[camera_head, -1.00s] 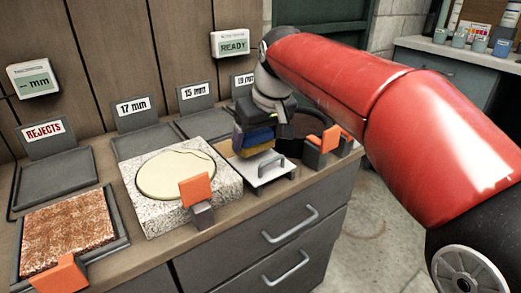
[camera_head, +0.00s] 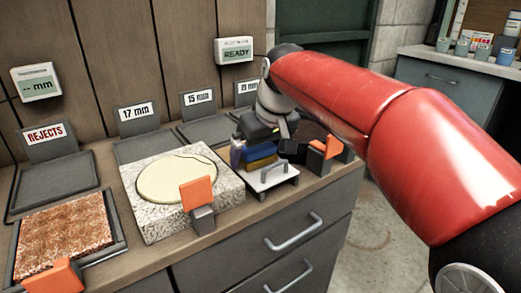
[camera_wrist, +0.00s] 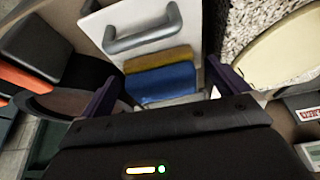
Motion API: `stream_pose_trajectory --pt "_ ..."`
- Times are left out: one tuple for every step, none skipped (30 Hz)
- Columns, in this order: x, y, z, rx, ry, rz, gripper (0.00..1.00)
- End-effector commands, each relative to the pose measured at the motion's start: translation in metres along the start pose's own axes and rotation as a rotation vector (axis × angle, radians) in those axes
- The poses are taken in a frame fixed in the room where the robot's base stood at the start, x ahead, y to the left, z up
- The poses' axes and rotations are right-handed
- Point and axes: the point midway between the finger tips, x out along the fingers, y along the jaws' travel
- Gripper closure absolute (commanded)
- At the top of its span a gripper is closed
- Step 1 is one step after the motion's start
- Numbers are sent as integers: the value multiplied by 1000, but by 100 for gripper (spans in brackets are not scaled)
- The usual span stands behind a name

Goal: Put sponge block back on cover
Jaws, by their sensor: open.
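The sponge block, blue (camera_head: 262,151) over yellow (camera_head: 261,164), rests on the white cover (camera_head: 262,184) behind the cover's grey handle. In the wrist view the blue top (camera_wrist: 165,82) and yellow side (camera_wrist: 160,60) show between my fingers, and the cover (camera_wrist: 112,20) lies beyond. My gripper (camera_head: 265,152) is open above and around the block. In the wrist view my gripper (camera_wrist: 163,88) has its two dark purple fingers apart, with a gap to the block on each side. The block's underside is hidden.
A speckled stone block (camera_head: 150,222) with a cream disc stands left of the cover. A dark ring-shaped holder (camera_wrist: 72,102) and an orange clip (camera_head: 325,147) are close on the right. Labelled trays (camera_head: 57,187) line the back. The counter's front edge is near the cover.

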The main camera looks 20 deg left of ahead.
Motion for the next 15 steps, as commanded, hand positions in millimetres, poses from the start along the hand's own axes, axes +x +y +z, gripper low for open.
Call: stream_pose_trajectory --pt "-4 0 -1 0 2 0 1" --pt "-8 0 -1 0 3 1 1" --pt "-13 0 -2 0 4 1 1" --pt "-18 0 -2 0 4 1 1" --pt "-23 0 -2 0 4 1 1" --pt "-31 0 -2 0 4 1 1" --pt "-38 0 -2 0 5 1 1" --pt "-45 0 -2 0 5 1 1" --pt "-54 0 -2 0 6 1 1" --pt "-61 0 -2 0 5 1 1" --pt "-68 0 -2 0 5 1 1" --pt "-76 0 -2 0 4 1 1" --pt "-82 0 -2 0 5 1 1" --pt "-88 0 -2 0 3 0 1" --pt "-95 0 -2 0 4 1 1"
